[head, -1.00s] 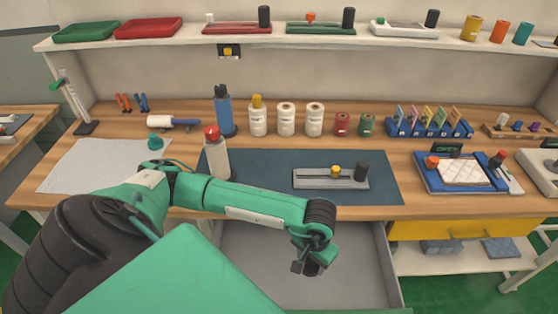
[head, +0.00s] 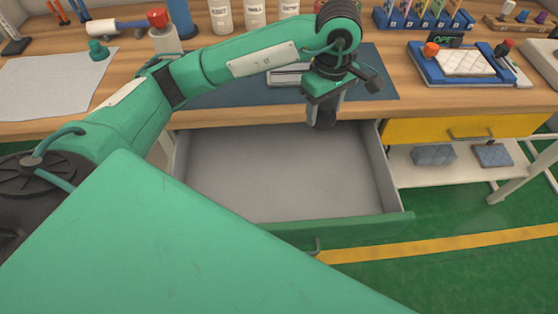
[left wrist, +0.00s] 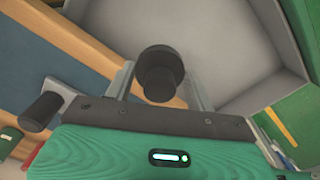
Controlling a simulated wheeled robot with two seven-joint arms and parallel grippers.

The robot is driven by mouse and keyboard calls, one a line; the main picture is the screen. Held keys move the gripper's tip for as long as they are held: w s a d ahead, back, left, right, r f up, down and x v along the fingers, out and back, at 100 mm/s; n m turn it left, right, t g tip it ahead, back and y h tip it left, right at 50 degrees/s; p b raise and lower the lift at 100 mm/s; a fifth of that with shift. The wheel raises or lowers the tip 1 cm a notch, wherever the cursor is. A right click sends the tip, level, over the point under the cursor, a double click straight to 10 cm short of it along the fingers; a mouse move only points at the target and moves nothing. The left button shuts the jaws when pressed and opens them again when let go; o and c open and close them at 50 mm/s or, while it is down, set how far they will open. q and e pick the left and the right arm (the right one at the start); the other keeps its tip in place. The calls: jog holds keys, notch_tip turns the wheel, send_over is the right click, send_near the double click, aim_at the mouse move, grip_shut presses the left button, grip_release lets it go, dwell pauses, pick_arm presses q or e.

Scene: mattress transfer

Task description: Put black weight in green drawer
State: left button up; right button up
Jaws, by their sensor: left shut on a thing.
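The black weight (left wrist: 160,72) is a dark round piece with a narrower knob, held between the two finger plates in the left wrist view. My left gripper (head: 322,115) is shut on it and points down over the back part of the open green drawer, close to the table's front edge. It also shows in the left wrist view (left wrist: 160,86). The green drawer (head: 340,232) is pulled out, with a green front and grey walls. The visible part of its grey floor is bare. My right gripper is out of view.
A grey device (head: 288,77) lies on the dark blue mat (head: 225,93), partly hidden by my left arm. A black cylinder (left wrist: 40,110) stands on it. A yellow drawer (head: 420,131) is shut to the right. The open drawer's side walls and raised front border the space.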

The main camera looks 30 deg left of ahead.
pick_arm(q)
jog(key=shift+w+d+r, duration=0.1)
jog(key=shift+f+n, duration=0.2)
jog(key=shift+n, duration=0.1)
notch_tip(320, 180, down, 19)
jog(key=shift+f, duration=0.2)
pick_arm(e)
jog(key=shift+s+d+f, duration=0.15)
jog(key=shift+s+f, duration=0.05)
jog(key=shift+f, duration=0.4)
pick_arm(q)
jog(key=o, duration=1.3)
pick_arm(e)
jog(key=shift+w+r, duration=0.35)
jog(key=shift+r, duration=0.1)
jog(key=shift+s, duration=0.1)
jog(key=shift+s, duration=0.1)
